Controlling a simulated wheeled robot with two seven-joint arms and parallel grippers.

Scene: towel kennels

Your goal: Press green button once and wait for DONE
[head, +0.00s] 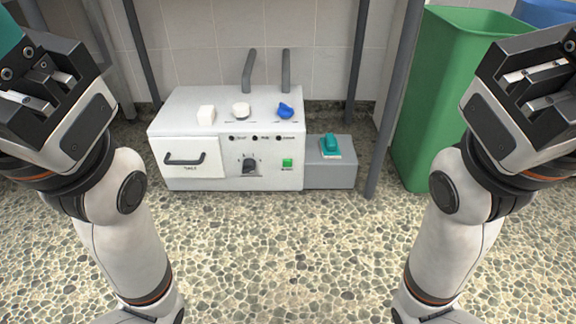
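A white machine (221,178) stands on the pebbled floor against the tiled wall. A dark rotary knob (249,166) is left of the button, and several small dark round indicators (255,138) sit in a row above. The labels are too small to read, and I see no lit DONE sign. My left gripper (40,88) is raised at the far left, and my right gripper (540,76) is raised at the far right. Both are well apart from the machine and hold nothing visible. Their finger gaps are unclear.
A drawer with a dark handle (185,160) is at the machine's left. Two white pieces and a blue piece (285,110) sit on top. A grey box (331,175) with a teal item (330,145) adjoins it. A green bin (440,90) stands right. Floor in front is clear.

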